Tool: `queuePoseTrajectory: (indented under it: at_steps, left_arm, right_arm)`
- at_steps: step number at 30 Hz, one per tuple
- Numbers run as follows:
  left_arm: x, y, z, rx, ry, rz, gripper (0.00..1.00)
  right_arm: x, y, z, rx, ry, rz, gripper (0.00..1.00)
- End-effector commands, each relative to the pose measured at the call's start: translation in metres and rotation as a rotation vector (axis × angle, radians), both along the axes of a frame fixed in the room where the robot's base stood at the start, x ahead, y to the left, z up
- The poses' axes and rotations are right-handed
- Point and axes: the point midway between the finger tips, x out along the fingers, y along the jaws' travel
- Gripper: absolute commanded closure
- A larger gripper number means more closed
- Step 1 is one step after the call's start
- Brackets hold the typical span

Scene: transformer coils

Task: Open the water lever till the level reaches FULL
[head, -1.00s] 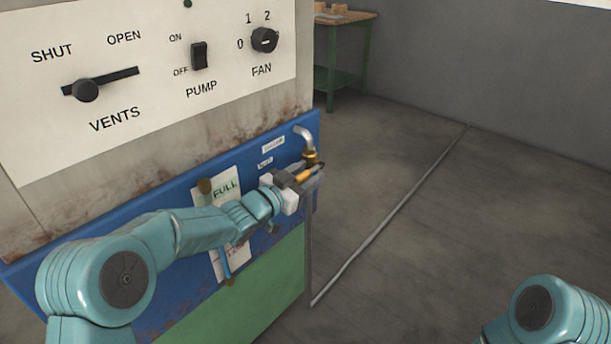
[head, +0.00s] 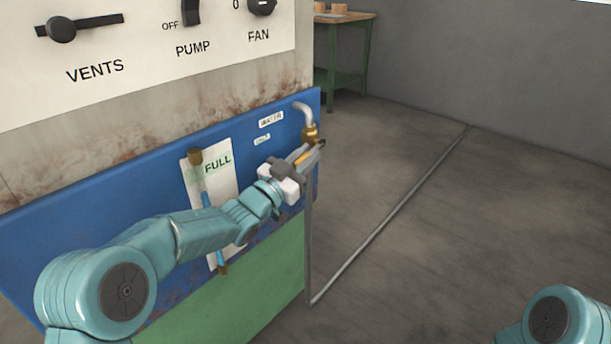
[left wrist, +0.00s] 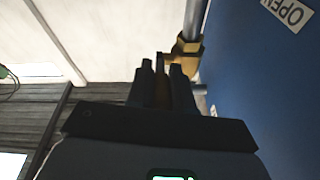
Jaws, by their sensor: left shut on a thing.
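The brass water valve (head: 310,133) sits under a bent grey pipe at the right end of the blue panel. My left gripper (head: 311,154) is shut on its yellow-orange lever (head: 302,158), which points down and left from the valve in the head view. In the left wrist view the lever (left wrist: 161,90) shows between the dark fingers, beside the valve (left wrist: 187,50). The sight tube (head: 204,198) stands before a white card with a green FULL band (head: 217,164). Blue water shows up to a little below that band; my left arm hides part of the tube. My right gripper is out of view.
Above the blue panel (head: 90,207) is a white control plate with a VENTS slider (head: 62,30), PUMP switch (head: 191,12) and FAN knob (head: 262,6). A grey pipe runs down and along the floor. A green-legged table (head: 343,60) stands behind; the right floor is clear.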

Motion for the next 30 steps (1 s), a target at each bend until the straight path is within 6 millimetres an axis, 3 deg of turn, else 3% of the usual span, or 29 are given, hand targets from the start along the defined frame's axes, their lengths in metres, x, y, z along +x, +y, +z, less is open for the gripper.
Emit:
queuePoseTrajectory:
  at_steps: [1, 4, 16, 30]
  left_arm:
    - [0.0, -0.001, -0.016, -0.021, -0.032, -0.001, 1.0]
    - [0.002, -0.002, -0.016, -0.064, -0.092, -0.001, 1.0]
    - [0.006, -0.005, -0.016, -0.188, -0.258, 0.0, 1.0]
    - [0.007, -0.005, -0.018, -0.213, -0.295, 0.0, 1.0]
  right_arm:
    - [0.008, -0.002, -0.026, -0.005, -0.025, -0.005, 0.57]
    - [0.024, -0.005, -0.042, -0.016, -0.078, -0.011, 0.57]
    - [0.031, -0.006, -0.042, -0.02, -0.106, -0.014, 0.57]
    - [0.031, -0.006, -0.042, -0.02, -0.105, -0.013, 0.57]
